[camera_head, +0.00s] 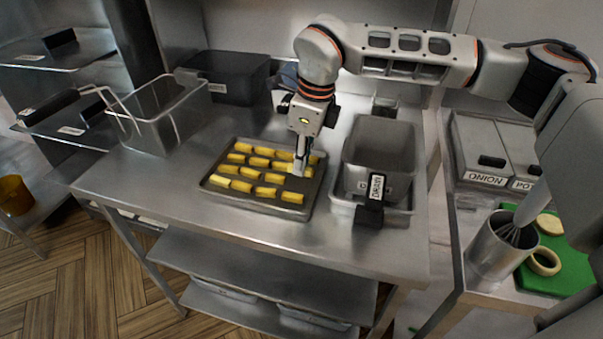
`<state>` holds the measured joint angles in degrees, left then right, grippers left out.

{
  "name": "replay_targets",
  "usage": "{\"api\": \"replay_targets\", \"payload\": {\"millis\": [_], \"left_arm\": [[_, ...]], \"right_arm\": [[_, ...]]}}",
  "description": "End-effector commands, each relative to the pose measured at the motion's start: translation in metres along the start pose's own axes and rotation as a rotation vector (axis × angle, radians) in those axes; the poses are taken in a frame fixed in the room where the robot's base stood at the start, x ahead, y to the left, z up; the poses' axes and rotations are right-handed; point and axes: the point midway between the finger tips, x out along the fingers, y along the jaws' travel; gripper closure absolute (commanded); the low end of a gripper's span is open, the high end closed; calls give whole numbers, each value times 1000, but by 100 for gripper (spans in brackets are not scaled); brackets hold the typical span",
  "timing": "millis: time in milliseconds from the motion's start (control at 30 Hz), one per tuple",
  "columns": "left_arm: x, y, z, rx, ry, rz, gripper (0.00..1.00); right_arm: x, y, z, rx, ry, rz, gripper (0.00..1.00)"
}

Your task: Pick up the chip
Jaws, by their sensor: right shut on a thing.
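Several yellow chips (241,186) lie in rows on a shallow metal tray (210,188) on the steel table. My right gripper (299,170) points down over the right part of the tray. Its fingers are shut on a chip (295,170) at their tips, low over the tray. The fingers cover part of that chip, and I cannot tell whether it still touches the tray. My left gripper is not in view.
A wire fry basket (167,116) stands at the left of the table and a black bin (228,77) at the back. A grey container (379,151) with a labelled black block (370,212) is right of the tray. The table front (250,232) is clear.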

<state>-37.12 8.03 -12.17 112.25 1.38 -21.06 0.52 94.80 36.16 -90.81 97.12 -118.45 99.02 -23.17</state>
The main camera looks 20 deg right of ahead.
Motion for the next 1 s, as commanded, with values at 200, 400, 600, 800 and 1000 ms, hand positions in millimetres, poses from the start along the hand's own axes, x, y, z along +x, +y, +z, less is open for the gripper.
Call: {"api": "replay_targets", "payload": {"millis": [200, 400, 600, 800, 1000], "left_arm": [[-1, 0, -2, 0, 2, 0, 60], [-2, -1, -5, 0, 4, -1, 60], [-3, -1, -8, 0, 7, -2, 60], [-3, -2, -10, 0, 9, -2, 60], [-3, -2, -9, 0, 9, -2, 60]], "right_arm": [[-64, -1, 11, -1, -4, -5, 98], [-112, 0, 18, 0, -3, -3, 98], [-141, 0, 22, -1, 0, -1, 98], [-151, 0, 23, 0, 0, 0, 98], [-152, 0, 23, -1, 1, 1, 98]]}}
